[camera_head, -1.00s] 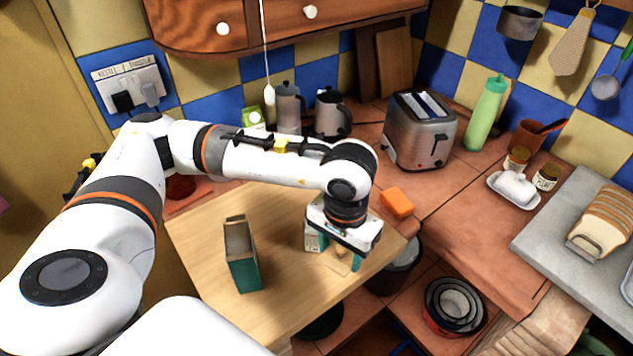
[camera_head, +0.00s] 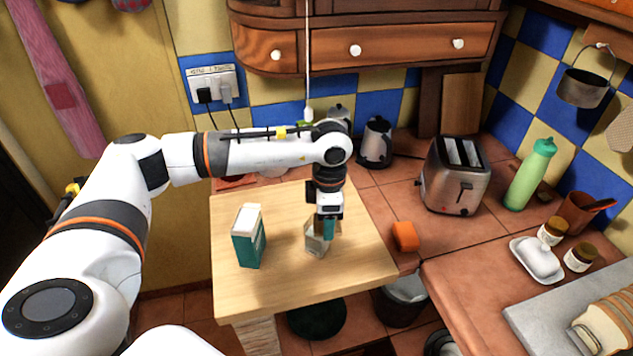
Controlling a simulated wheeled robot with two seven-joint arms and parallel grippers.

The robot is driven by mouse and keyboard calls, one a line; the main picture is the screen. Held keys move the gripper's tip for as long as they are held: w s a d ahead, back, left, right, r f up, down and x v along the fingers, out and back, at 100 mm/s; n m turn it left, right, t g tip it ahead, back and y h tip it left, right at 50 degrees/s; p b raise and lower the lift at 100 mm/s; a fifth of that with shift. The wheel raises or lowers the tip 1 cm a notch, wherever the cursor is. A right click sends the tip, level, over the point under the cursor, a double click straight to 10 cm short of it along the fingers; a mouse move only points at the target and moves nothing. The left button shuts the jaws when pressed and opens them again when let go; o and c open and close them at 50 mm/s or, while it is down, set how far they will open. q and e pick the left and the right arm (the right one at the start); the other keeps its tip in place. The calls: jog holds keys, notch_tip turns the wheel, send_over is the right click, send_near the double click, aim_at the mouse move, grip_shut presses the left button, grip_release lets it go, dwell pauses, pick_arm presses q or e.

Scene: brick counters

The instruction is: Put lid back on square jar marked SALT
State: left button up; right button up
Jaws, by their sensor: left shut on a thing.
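A small squarish, pale, see-through jar (camera_head: 315,243) stands on the light wooden tabletop (camera_head: 285,285). Its marking is too small to read. My left gripper (camera_head: 328,228) points straight down at the jar's right side, with its teal fingers overlapping the jar's upper part. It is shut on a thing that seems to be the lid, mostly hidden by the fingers. I cannot tell whether the lid touches the jar. My right gripper is not in view.
A teal-and-white carton (camera_head: 248,240) stands upright left of the jar. An orange block (camera_head: 404,236) lies on the tiled counter to the right. The toaster (camera_head: 455,178) and a green bottle (camera_head: 530,175) stand farther back. The tabletop's front is clear.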

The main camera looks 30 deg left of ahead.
pick_arm(q)
jog(key=w+a+r+n+p, duration=0.2)
jog(key=w+a+n, duration=0.25)
jog(key=n, duration=0.65)
notch_tip(320, 180, down, 7)
jog(key=b, duration=0.4)
jog(key=shift+s, duration=0.4)
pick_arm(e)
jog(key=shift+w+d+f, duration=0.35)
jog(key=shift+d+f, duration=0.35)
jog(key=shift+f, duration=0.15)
pick_arm(q)
jog(key=shift+a+r, duration=0.1)
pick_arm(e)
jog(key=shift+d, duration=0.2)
pick_arm(q)
jog(key=shift+b, duration=0.35)
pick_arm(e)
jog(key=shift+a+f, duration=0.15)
pick_arm(q)
jog(key=shift+f+b, duration=0.35)
jog(key=shift+b, duration=0.05)
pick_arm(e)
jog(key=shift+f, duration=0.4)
